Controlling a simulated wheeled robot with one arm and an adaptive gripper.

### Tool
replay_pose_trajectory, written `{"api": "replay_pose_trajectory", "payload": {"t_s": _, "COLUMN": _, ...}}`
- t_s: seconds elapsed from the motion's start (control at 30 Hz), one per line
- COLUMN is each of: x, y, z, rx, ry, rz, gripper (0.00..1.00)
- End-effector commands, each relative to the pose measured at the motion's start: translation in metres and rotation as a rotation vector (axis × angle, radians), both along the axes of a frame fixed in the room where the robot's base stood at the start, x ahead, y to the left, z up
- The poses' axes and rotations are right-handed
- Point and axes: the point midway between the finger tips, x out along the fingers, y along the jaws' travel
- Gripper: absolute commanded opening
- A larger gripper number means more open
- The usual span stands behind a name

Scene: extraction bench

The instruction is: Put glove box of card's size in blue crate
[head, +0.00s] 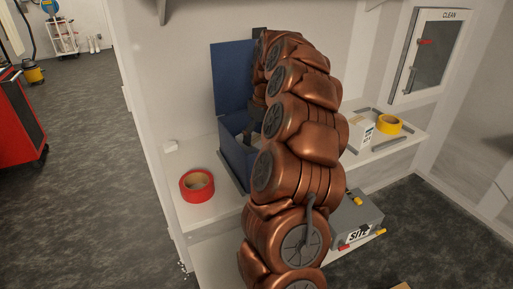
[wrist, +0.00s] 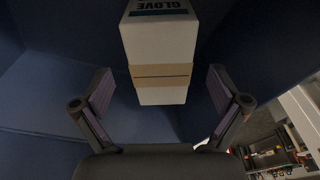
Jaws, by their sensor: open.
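A white glove box (wrist: 158,38) with a tan band around it and the word GLOVE on a dark green label is in the wrist view. Blue walls surround it, and it appears to be within the blue crate (wrist: 40,95). My gripper (wrist: 160,78) is open, with one finger on each side of the box's lower end and no clear contact. In the head view the blue crate (head: 236,160) stands on the bench with a tall blue panel behind it. My arm reaches into it and hides much of its inside. The box's size marking is not readable.
Red tape (head: 197,186) lies left of the crate on the white bench (head: 215,212). To the right are a white box (head: 361,131) and yellow tape (head: 388,124). A grey SITE case (head: 355,218) sits lower down. A CLEAN cabinet (head: 433,55) hangs at right.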

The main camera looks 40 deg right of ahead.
Motion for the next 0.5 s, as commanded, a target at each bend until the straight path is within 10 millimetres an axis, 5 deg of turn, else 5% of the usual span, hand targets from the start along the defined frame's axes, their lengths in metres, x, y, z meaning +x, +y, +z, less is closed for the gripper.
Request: {"api": "replay_pose_trajectory", "payload": {"t_s": 0.5, "x": -0.007, "y": -0.001, "z": 0.054, "rx": -0.003, "ry": 0.000, "rz": 0.001, "gripper": 0.98}}
